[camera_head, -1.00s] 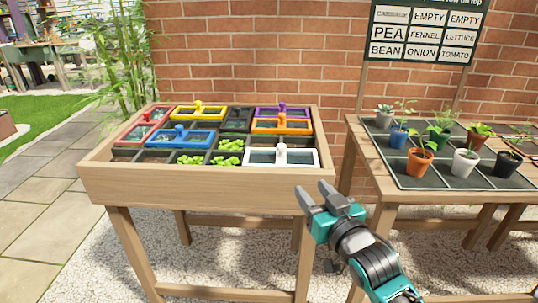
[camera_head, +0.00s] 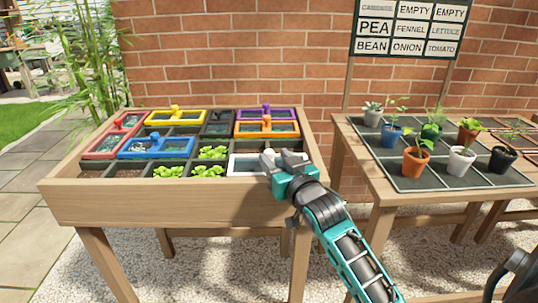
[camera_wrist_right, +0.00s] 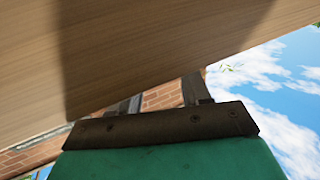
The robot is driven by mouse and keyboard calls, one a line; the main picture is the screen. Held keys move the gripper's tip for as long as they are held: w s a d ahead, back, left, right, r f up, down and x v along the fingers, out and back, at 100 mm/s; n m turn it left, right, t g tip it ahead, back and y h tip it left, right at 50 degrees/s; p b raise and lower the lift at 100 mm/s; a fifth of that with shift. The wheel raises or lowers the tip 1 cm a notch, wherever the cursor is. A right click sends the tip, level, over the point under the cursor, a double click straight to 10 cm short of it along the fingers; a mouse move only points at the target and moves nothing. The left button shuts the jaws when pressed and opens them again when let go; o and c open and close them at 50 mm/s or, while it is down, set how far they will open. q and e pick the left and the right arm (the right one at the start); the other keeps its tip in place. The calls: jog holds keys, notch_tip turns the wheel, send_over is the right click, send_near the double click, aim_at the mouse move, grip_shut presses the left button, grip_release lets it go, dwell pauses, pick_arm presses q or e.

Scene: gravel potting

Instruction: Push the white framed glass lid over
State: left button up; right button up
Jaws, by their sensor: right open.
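The white framed glass lid (camera_head: 237,161) lies at the front right of the wooden planter box (camera_head: 180,205). Its right part and its knob are hidden behind my right gripper. My right gripper (camera_head: 280,160) is open at the box's front right edge, in front of the lid in the picture. I cannot tell whether it touches the lid. In the right wrist view the gripper (camera_wrist_right: 160,100) points past a large wooden surface that fills the upper left, and the lid cannot be made out clearly. My left gripper is not in view.
Red (camera_head: 115,140), yellow (camera_head: 176,117), blue (camera_head: 156,147), orange (camera_head: 267,129) and purple (camera_head: 265,113) framed lids lie in the box. Green seedlings (camera_head: 208,171) fill cells left of the white lid. A second table (camera_head: 385,196) with potted plants stands right. A brick wall is behind.

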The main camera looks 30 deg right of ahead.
aim_at(269, 151)
jog(key=shift+w+d+b, duration=0.2)
jog(key=shift+w, duration=0.9)
jog(key=shift+w+d+b, duration=0.15)
jog(key=shift+w, duration=0.9)
grip_shut()
jog(key=shift+r, duration=0.1)
